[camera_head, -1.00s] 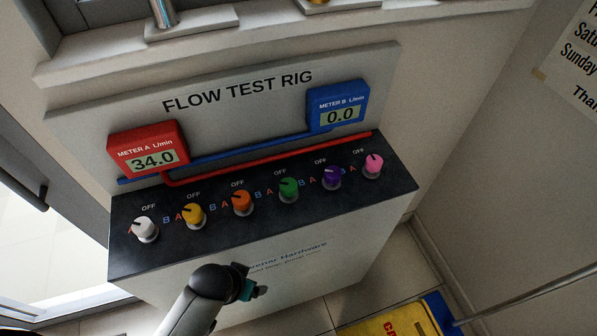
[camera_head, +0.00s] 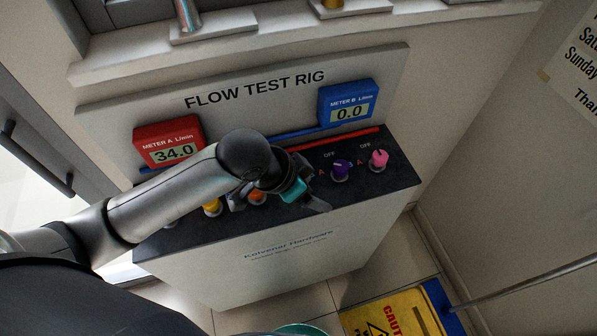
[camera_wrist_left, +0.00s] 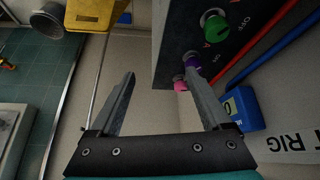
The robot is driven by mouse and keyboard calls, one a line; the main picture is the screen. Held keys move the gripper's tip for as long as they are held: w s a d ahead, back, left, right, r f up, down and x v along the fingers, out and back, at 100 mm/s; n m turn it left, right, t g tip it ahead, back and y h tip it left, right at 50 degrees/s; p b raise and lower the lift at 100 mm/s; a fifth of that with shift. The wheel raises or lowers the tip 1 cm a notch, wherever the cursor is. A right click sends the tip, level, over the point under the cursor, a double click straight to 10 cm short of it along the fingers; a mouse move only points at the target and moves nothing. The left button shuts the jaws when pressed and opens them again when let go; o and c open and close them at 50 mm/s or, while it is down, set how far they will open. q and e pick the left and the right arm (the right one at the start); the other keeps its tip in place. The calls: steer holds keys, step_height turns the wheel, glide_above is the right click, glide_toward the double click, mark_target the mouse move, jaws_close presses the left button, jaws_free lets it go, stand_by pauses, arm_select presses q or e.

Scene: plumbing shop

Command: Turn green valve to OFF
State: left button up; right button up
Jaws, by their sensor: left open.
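The green valve (camera_wrist_left: 214,24) shows at the top of the left wrist view as a round green knob on the dark panel, with an OFF label beside it. In the head view it is hidden behind my left arm and gripper. I cannot tell its pointer setting. My left gripper (camera_head: 308,196) is over the right-centre part of the panel, near the green valve's place. The green valve lies beyond the right finger, outside the gap. My right gripper is not in view.
The purple (camera_head: 341,168) and pink (camera_head: 379,158) valves stand to the right. The yellow (camera_head: 212,207) and orange (camera_head: 257,198) valves are partly covered by my arm. Meter A (camera_head: 170,142) reads 34.0 and meter B (camera_head: 347,103) reads 0.0. A yellow caution sign (camera_head: 395,316) lies below right.

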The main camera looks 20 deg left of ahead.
arm_select(q)
steer(key=w+a+r+g+y, duration=0.1)
steer(key=w+a+r, duration=0.35)
steer(key=a, duration=0.45)
steer(key=x, duration=1)
steer(key=a+b+x, duration=0.1)
steer(key=x, duration=0.4)
steer(key=shift+f, duration=0.4)
steer(key=shift+y, duration=0.3)
jaws_close()
